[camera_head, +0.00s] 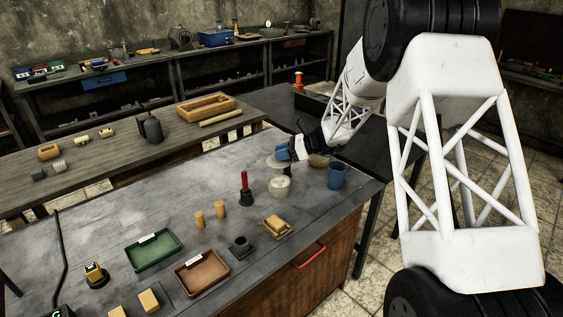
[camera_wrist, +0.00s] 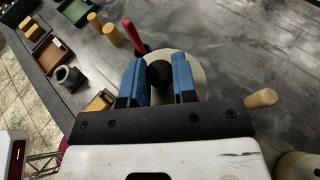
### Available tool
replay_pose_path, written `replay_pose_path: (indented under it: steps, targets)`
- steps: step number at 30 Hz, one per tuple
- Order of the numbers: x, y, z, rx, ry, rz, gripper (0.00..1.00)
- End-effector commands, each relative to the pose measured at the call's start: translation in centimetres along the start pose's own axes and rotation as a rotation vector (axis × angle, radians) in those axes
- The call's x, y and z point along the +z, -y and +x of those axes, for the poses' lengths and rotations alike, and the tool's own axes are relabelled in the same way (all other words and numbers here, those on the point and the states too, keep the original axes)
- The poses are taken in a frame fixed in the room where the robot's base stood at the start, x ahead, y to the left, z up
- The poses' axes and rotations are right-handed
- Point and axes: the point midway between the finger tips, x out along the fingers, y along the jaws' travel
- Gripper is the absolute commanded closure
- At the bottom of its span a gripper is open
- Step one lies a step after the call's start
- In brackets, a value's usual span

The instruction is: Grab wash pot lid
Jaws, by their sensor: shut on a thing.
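The wash pot lid is a pale grey disc (camera_head: 276,161) with a dark knob. In the wrist view the disc (camera_wrist: 205,82) shows beneath and around my fingers. My gripper (camera_wrist: 157,66) has its two blue fingers shut on the black knob. In the head view my gripper (camera_head: 291,150) reaches in from the right, at the lid.
A blue cup (camera_head: 336,177) stands right of the pale pot, near the bench edge. A red-handled tool (camera_head: 245,188) stands upright to the left. Wooden cylinders (camera_head: 200,220), a green tray (camera_head: 154,250) and a brown tray (camera_head: 202,272) lie nearer.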

Motion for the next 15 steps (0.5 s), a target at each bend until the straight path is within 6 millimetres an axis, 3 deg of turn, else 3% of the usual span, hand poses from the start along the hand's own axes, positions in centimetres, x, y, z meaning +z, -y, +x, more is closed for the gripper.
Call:
replay_pose_path:
  steps: [15]
  targets:
    - [0.93, -0.01, -0.35, 0.000, 0.000, 0.001, 0.97]
